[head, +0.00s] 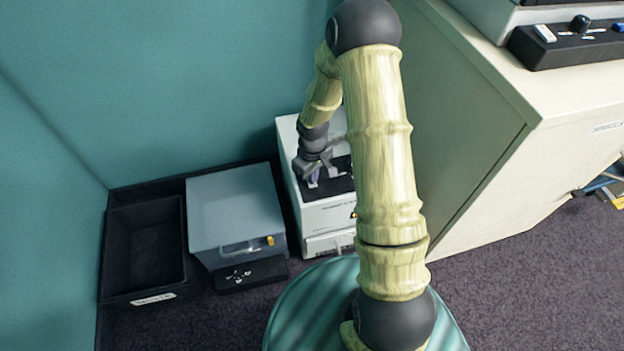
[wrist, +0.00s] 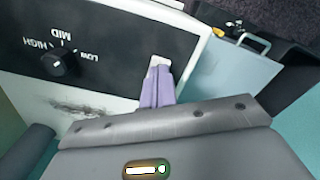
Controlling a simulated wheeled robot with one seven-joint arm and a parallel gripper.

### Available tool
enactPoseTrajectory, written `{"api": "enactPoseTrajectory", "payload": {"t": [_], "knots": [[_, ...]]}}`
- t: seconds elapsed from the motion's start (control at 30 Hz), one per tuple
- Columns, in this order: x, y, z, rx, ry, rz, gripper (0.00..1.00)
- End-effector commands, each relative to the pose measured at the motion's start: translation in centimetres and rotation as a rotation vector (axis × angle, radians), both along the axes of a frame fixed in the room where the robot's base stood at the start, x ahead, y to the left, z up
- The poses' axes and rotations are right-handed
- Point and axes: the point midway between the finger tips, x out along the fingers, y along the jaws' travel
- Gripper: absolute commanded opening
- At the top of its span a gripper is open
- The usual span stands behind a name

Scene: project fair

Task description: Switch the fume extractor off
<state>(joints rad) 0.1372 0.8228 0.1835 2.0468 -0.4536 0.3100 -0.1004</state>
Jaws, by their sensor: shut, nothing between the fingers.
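A white box (head: 330,215) stands on the floor against the cabinet, with a black panel on top; I take it to be the fume extractor. In the wrist view its black panel (wrist: 110,40) carries a round black dial (wrist: 57,65) marked LOW, MID and HIGH, and a small white switch (wrist: 160,61). My gripper (head: 313,180) is low over the panel, its purple fingers (wrist: 158,72) shut and empty. The fingertips are at the switch and cover part of it. I cannot tell whether they touch it or which way the switch is tipped.
A grey-blue box (head: 235,205) with a yellow knob is left of the white box, and a black bin (head: 145,245) is further left. A beige cabinet (head: 470,130) rises close on the right, carrying another black control strip (head: 570,45). A teal wall (head: 170,80) is behind.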

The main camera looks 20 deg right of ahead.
Motion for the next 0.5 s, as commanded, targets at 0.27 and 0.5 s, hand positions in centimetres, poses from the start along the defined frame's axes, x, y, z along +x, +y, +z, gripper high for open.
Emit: {"api": "enactPoseTrajectory", "payload": {"t": [0.27,0.5], "knots": [[0.01,0.01,-0.39,0.000,0.000,0.000,0.00],[0.01,0.00,-0.68,0.000,0.000,0.000,0.00]]}}
